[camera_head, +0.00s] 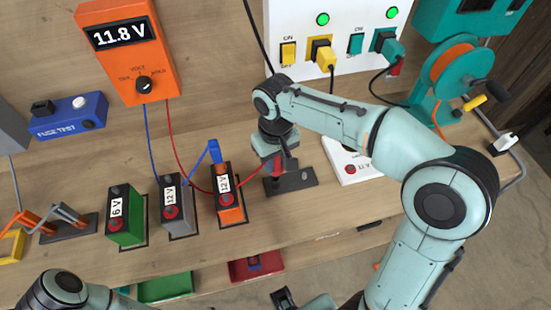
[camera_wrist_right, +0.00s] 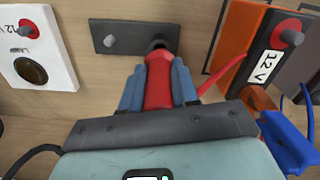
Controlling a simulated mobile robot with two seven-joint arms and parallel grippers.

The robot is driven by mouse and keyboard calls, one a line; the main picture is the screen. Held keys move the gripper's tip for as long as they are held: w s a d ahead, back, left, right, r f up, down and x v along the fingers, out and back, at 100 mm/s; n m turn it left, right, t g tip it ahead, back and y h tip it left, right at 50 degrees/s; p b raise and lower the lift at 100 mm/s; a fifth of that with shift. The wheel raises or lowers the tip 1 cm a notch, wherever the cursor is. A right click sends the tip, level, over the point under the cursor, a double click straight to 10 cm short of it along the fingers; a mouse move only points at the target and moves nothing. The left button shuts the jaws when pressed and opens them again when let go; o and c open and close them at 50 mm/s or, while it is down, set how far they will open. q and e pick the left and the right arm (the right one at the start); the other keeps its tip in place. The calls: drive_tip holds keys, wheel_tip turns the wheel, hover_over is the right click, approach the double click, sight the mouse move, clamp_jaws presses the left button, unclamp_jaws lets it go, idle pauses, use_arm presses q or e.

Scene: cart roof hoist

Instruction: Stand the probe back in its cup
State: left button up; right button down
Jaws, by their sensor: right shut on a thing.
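The red probe (camera_wrist_right: 158,85) is held between the blue-grey fingers of my right gripper (camera_wrist_right: 158,88), which is shut on it. In the head view the right gripper (camera_head: 276,164) is over the dark holder plate (camera_head: 302,181), largely hidden by its own wrist. In the wrist view the probe's far end meets a dark round cup (camera_wrist_right: 160,45) on that plate (camera_wrist_right: 130,30). I cannot tell how deep the probe sits in it. A short grey post (camera_wrist_right: 110,40) stands on the same plate. A dark part, seemingly my left gripper (camera_head: 284,298), shows at the bottom edge; its fingers are unclear.
An orange meter (camera_head: 125,55) reads 11.8 V. An orange battery (camera_head: 230,208) with a blue probe (camera_head: 214,152) on it stands left of the holder, beside grey (camera_head: 178,205) and green (camera_head: 124,217) batteries. A white lamp panel (camera_wrist_right: 38,50) lies on the holder's other side. A red wire runs near the gripper.

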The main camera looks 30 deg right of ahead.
sight(275, 170)
use_arm(q)
drive_tip(key=shift+s+f+b, duration=0.35)
drive_tip(key=shift+f+b, duration=0.35)
drive_tip(key=shift+f, duration=0.05)
drive_tip(key=shift+s+f+b, duration=0.3)
drive_tip(key=shift+f+b, duration=0.4)
drive_tip(key=shift+f, duration=0.05)
use_arm(e)
drive_tip(key=shift+f, duration=2.25)
drive_tip(key=c, duration=0.8)
unclamp_jaws()
drive_tip(key=shift+r, duration=0.15)
wheel_tip(275, 170, up, 13)
drive_tip(key=p, duration=0.2)
drive_tip(key=shift+r+p, duration=0.15)
drive_tip(key=shift+p, duration=0.25)
use_arm(q)
drive_tip(key=r, duration=0.1)
drive_tip(key=w+r, duration=0.1)
drive_tip(key=r, duration=0.1)
drive_tip(key=shift+w, duration=0.15)
